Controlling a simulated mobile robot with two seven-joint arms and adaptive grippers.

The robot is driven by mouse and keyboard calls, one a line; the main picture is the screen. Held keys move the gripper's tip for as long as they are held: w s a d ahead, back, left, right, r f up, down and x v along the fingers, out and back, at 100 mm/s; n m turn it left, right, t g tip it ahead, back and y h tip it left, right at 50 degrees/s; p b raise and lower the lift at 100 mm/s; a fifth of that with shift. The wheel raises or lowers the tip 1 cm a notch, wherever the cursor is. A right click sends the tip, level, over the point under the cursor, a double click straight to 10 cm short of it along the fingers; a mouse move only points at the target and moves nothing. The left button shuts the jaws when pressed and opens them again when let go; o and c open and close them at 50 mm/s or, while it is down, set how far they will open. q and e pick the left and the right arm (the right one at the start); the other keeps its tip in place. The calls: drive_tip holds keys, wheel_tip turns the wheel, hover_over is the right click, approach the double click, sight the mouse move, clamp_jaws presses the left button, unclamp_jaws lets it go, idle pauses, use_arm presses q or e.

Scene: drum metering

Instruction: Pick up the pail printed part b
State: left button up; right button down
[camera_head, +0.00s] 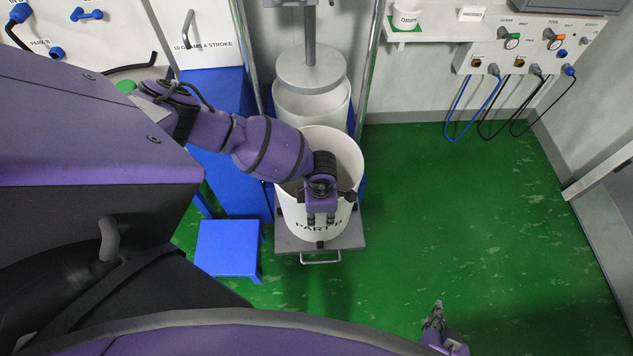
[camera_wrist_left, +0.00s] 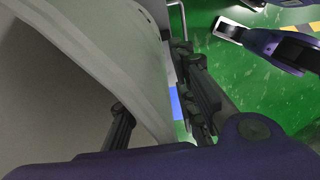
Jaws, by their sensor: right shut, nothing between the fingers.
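The white pail printed PART B (camera_head: 290,213) stands upright on a grey plate, its open top facing up. In the left wrist view its pale wall and rim (camera_wrist_left: 100,60) fill the left side. My left gripper (camera_head: 320,220) is at the pail's front rim, its fingers pointing down over the printed side. The wrist view shows the left gripper (camera_wrist_left: 160,115) open, with the rim between or just beside its spread fingers; contact cannot be told. It hides part of the print. My right gripper (camera_head: 436,312) is shut and empty, low over the floor at the bottom.
Another white container (camera_head: 312,105) stands behind the pail under a round grey disc (camera_head: 312,68), between metal posts. A blue step (camera_head: 228,248) is at the left. The green floor (camera_head: 470,200) to the right is clear. Hoses hang from the wall panel (camera_head: 530,45).

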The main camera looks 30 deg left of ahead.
use_arm(q)
drive_tip(key=shift+f, duration=0.25)
idle(0.5)
clamp_jaws()
idle(0.4)
drive_tip(key=shift+r, duration=0.1)
